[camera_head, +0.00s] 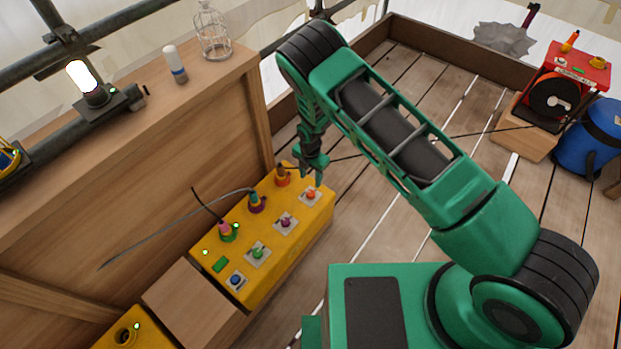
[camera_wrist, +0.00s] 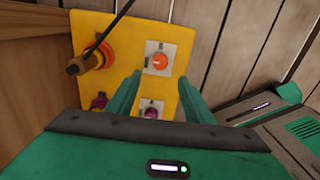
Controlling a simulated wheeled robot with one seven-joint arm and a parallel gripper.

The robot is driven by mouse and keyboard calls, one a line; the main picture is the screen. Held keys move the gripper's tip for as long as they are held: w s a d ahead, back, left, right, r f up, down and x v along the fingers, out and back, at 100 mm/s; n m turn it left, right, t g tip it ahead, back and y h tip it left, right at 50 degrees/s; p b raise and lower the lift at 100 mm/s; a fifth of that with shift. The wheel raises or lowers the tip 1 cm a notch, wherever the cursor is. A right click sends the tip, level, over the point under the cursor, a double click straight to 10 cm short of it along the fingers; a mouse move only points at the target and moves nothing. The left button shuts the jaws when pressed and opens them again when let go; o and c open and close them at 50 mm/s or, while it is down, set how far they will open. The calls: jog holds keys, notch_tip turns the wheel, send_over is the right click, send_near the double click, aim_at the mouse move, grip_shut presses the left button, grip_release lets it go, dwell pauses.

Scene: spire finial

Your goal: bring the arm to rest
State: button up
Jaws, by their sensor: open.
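My gripper (camera_head: 314,178) is a green parallel gripper at the end of my green arm. It hangs over the far end of a yellow panel box (camera_head: 213,245). In the wrist view its two green fingers (camera_wrist: 158,95) are spread apart with nothing held between them. An orange knob (camera_wrist: 159,62) on a white plate lies just beyond the fingertips, and a purple knob (camera_wrist: 151,112) shows between the fingers. I cannot tell whether the fingers touch the box.
The box carries several coloured plugs, one orange (camera_head: 283,177), with cables. Planks between are mostly clear.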

jog(key=w+d+r+m, duration=0.2)
jog(key=d+r+m, duration=0.3)
jog(key=r, duration=0.4)
jog(key=w+d+r+m, duration=0.3)
jog(key=d+r, duration=0.4)
jog(key=r, duration=0.2)
jog(key=s+d+r+m, duration=0.3)
jog(key=d+r+m, duration=0.1)
jog(key=d+r, duration=0.45)
jog(key=s+d+r+m, duration=0.3)
jog(key=d+r+m, duration=0.3)
jog(key=r, duration=0.4)
jog(key=s+d+r+m, duration=0.7)
jog(key=s+d+r, duration=0.45)
jog(key=s, duration=0.35)
jog(key=s+d+r+m, duration=0.1)
jog(key=s+m, duration=0.4)
jog(key=s, duration=0.5)
jog(key=s+d+r+m, duration=0.1)
jog(key=s+r+m, duration=0.2)
jog(key=s, duration=0.7)
jog(key=shift+s+d+m, duration=0.3)
jog(key=shift+d+m, duration=0.1)
jog(key=shift+m, duration=0.6)
